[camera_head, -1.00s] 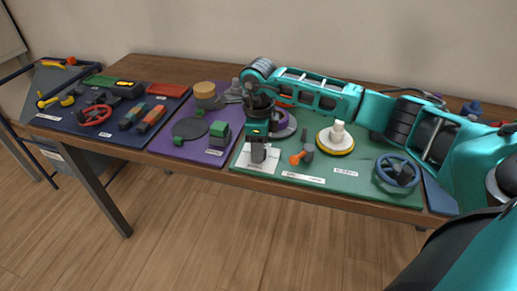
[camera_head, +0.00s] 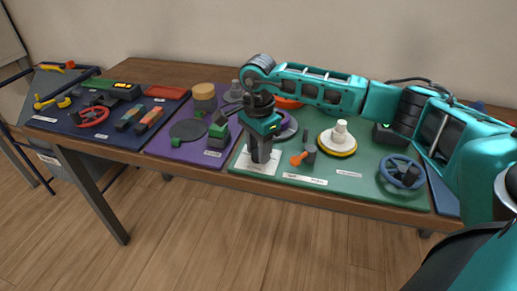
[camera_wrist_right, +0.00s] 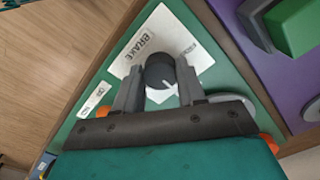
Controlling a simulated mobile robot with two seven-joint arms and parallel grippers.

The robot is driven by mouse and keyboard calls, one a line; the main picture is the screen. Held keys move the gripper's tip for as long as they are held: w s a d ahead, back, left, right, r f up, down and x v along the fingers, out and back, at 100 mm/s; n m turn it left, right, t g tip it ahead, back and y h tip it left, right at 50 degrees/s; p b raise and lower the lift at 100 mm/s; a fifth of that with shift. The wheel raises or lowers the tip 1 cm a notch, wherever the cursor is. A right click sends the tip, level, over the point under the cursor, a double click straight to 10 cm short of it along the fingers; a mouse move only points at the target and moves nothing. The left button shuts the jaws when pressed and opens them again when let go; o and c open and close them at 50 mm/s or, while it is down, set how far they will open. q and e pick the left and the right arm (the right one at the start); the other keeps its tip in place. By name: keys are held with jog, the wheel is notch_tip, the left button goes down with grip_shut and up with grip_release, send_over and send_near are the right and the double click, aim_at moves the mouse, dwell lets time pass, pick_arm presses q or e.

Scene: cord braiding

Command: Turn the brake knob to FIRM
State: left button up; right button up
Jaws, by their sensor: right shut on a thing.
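The brake knob (camera_wrist_right: 159,70) is a dark round knob on a white plate (camera_wrist_right: 205,62) marked BRAKE. In the right wrist view it sits between the two grey fingers of my right gripper (camera_wrist_right: 158,88), which is shut on it. In the head view my right gripper (camera_head: 261,152) points straight down at the plate (camera_head: 247,163) near the green board's front left corner, and it hides the knob. The knob's pointer and the small setting marks are not readable. My left gripper is not in view.
On the green board (camera_head: 347,190), an orange-tipped lever (camera_head: 303,157), a white knob on a yellow-edged disc (camera_head: 338,143) and a blue handwheel (camera_head: 402,171) stand right of the gripper. A green-topped block (camera_head: 218,134) on the purple board is close on its left.

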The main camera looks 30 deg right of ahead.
jog(key=shift+r+n, duration=0.1)
jog(key=shift+n, duration=0.2)
jog(key=o, duration=1.1)
jog(key=shift+c, duration=0.2)
notch_tip(320, 180, up, 13)
jog(key=p, duration=0.1)
